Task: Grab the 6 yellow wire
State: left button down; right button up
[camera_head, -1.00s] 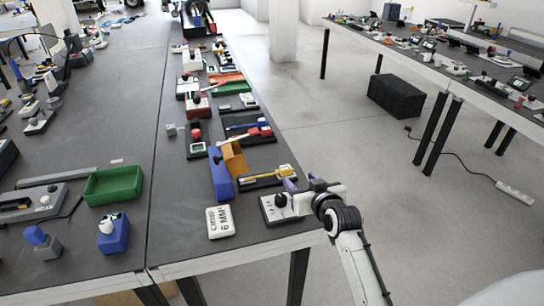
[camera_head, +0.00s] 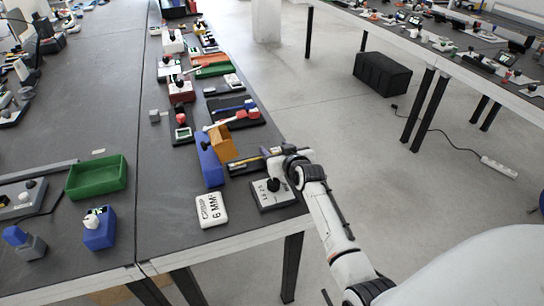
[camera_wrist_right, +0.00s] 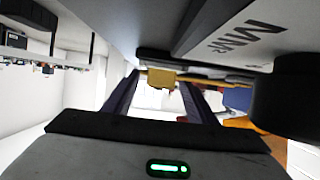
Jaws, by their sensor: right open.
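A yellow wire-like piece (camera_head: 238,163) lies on a black holder near the table's right edge, beside the blue block. In the right wrist view a yellow piece (camera_wrist_right: 162,77) shows ahead, between the finger lines. My right gripper (camera_head: 266,153) is at the right end of that holder, its purple fingers pointing left toward the yellow piece. It also shows in the right wrist view (camera_wrist_right: 160,88), open, with no object clearly held. Whether a finger touches the piece cannot be told. My left gripper is not in view.
A grey block with a black knob (camera_head: 272,193) stands close to my right gripper. A white "6 MM" box (camera_head: 212,210), a blue block (camera_head: 209,160) and an orange block (camera_head: 220,138) are nearby. A green tray (camera_head: 97,177) is at left. Floor lies beyond the table's right edge.

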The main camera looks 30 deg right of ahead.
jog(key=shift+w+d+f, duration=0.15)
jog(key=shift+w, duration=0.3)
jog(key=c, duration=1.3)
